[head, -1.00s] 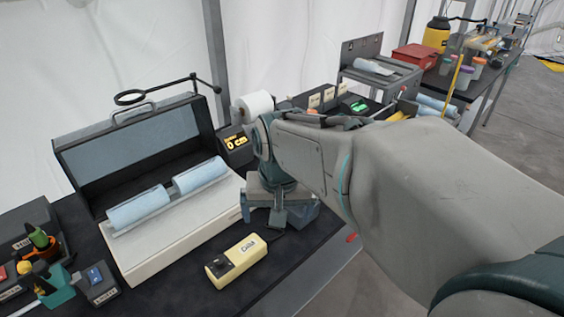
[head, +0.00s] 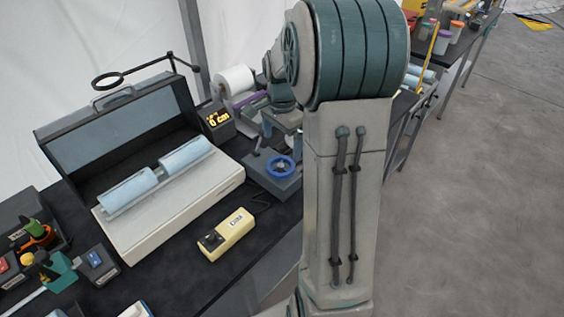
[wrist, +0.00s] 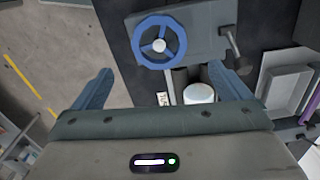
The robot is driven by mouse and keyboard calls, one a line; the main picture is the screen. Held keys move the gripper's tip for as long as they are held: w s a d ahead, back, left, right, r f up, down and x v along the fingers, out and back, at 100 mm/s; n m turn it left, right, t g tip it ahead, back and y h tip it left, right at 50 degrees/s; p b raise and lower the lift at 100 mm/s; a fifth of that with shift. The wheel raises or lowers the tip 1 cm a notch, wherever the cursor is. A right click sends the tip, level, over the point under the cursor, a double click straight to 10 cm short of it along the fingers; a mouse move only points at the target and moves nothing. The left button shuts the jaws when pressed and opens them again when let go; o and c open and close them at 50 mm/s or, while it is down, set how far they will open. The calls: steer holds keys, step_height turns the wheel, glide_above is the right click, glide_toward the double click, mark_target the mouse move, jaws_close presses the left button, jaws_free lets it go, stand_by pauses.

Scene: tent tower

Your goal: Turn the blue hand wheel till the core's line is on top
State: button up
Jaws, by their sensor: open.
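The blue hand wheel (head: 280,167) sits on a grey block at the bench's front edge, left of my arm. In the wrist view the three-spoked wheel (wrist: 138,52) lies just beyond and between my fingertips, apart from them. My gripper (wrist: 161,72) is open and empty; in the head view its fingers are hard to make out behind my arm. A pale cylinder (wrist: 200,93) shows between my fingers. I cannot make out a line on any core.
A small box with an orange display (head: 217,119) stands behind the wheel, near a white roll (head: 234,80). A yellow control box (head: 228,234) lies in front of the case. Open floor is at right.

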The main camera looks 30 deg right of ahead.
mark_target(282, 164)
step_height(282, 164, down, 9)
steer(key=shift+f+p, duration=0.2)
steer(key=shift+p, duration=0.35)
steer(key=c, duration=1)
